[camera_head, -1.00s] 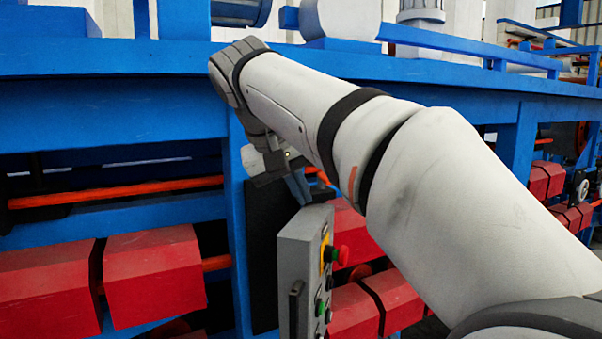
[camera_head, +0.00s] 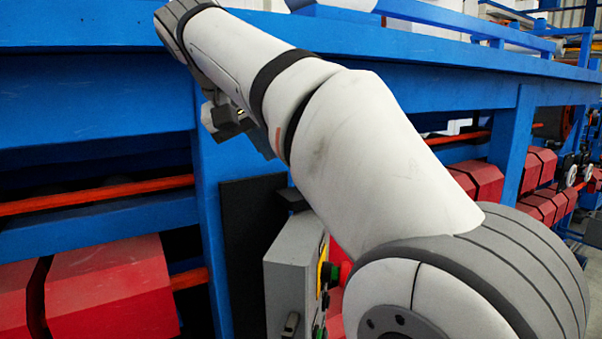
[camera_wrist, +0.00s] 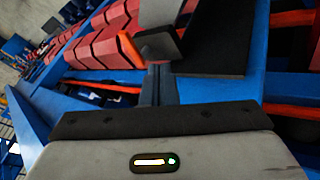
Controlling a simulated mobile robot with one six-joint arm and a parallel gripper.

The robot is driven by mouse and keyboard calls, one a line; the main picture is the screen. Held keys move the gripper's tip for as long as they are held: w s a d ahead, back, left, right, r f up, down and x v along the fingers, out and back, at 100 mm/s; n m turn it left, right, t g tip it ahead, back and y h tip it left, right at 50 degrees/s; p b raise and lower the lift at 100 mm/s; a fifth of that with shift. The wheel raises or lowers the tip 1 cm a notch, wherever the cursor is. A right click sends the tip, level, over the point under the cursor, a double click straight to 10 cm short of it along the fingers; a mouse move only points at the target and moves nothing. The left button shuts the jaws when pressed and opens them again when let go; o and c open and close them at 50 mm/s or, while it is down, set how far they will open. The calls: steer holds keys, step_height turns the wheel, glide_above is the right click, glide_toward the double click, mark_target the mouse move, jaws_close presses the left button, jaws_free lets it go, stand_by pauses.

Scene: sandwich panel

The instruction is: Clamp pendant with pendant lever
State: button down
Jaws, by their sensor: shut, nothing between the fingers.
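The pendant (camera_head: 287,288) is a grey box with coloured buttons on its right face, low in the middle of the head view.
A black plate (camera_head: 248,235) is behind the pendant on a blue upright (camera_head: 208,190). A blue beam (camera_head: 90,45) runs across above. Red blocks (camera_head: 110,287) and orange rods (camera_head: 95,194) fill the machine on both sides.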

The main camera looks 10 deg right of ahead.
steer(key=shift+w+d+f+p, duration=0.25)
steer(key=shift+w+d+f, duration=0.35)
steer(key=shift+d+f, duration=0.6)
steer(key=shift+w+d+f+p, duration=0.3)
steer(key=shift+w+d+f, duration=0.25)
steer(key=shift+d+f, duration=0.65)
steer(key=shift+w+d+f+p, duration=0.25)
steer(key=shift+w+d+f, duration=0.5)
steer(key=shift+d, duration=0.65)
steer(key=shift+s+f, duration=0.15)
